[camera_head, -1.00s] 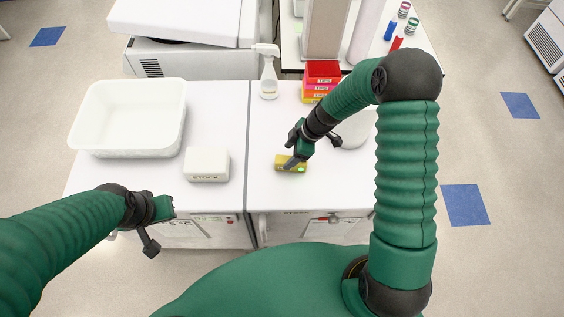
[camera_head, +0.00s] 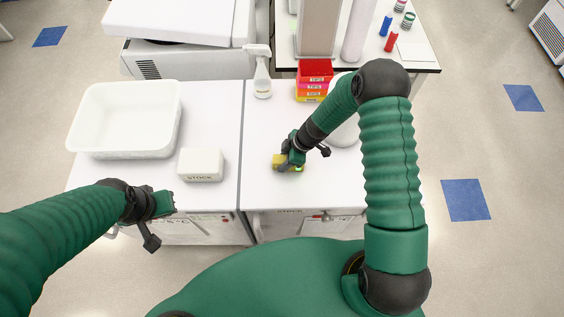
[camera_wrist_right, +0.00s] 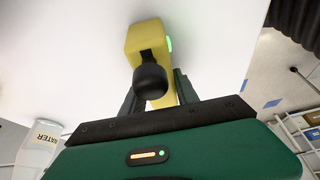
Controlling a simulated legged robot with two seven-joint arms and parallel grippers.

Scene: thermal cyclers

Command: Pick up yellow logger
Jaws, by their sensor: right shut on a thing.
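The yellow logger (camera_head: 278,161) is at the front of the right-hand white bench, partly hidden by my right gripper (camera_head: 290,164). In the right wrist view the yellow logger (camera_wrist_right: 146,36), with a green lit spot on its side, sits between the two dark fingers of my right gripper (camera_wrist_right: 155,92). The right gripper is shut on it. I cannot tell whether the logger touches the bench. My left gripper (camera_head: 163,220) is empty off the front of the left bench; its fingers are too small to judge.
A white STOCK box (camera_head: 201,165) and a white bin (camera_head: 125,120) stand to the left. A spray bottle (camera_head: 262,75) and stacked red, pink and yellow tip boxes (camera_head: 313,80) stand behind. A round white object (camera_head: 346,131) is partly behind my right arm. Bench between STOCK box and logger is clear.

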